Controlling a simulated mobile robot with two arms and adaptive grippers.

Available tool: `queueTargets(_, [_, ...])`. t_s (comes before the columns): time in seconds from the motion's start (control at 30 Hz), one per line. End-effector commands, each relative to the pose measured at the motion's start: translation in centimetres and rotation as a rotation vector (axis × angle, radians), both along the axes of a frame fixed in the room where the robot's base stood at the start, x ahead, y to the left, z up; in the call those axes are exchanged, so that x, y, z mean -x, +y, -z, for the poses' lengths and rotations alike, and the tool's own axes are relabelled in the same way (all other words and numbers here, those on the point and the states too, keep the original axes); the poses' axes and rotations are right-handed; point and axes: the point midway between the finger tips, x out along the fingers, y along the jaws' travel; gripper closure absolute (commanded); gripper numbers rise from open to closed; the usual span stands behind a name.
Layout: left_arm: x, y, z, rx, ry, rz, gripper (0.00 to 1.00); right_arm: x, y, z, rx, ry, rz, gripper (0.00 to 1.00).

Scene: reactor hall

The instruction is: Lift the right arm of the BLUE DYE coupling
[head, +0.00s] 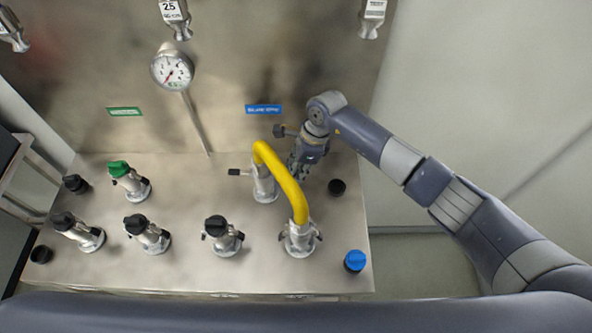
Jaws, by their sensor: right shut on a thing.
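The BLUE DYE coupling (264,185) stands upright on the steel bench below a blue label (263,109). One end of a yellow hose (284,180) sits on it. Its left arm (240,172) sticks out sideways to the left with a dark tip. My right gripper (297,167) is just right of the coupling, shut on its right arm. The gripper hides that arm, so its angle cannot be told. My left gripper is not in view.
The hose's other end enters a nearer coupling (299,239). A blue cap (355,261) stands at the right front, a black cap (337,187) behind it. Several black-capped couplings and a green-capped one (130,179) fill the left. A gauge (172,69) stands at the back.

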Motion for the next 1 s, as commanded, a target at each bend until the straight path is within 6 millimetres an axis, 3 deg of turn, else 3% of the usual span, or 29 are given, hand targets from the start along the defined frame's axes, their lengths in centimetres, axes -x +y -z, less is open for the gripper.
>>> queueTargets(0.3, [0.1,0.0,2.4,0.000,0.001,0.000,0.60,-0.1,0.6,-1.0,0.223,-0.004,-0.003,1.00])
queueTargets(0.73, [0.1,0.0,2.5,0.000,0.001,0.000,0.60,0.0,0.6,-1.4,0.259,-0.002,0.002,1.00])
queueTargets(0.77, [0.1,0.0,2.5,0.000,0.001,0.000,0.60,0.0,0.6,-1.4,0.259,-0.002,0.001,0.79])
queueTargets(0.83, [0.1,0.0,2.5,0.000,0.001,0.000,0.60,0.0,0.6,-1.4,0.259,-0.002,0.001,0.63])
queueTargets(1.0, [0.1,0.0,2.5,0.000,0.001,0.000,0.60,0.0,0.6,-1.4,0.259,-0.002,0.001,0.63])
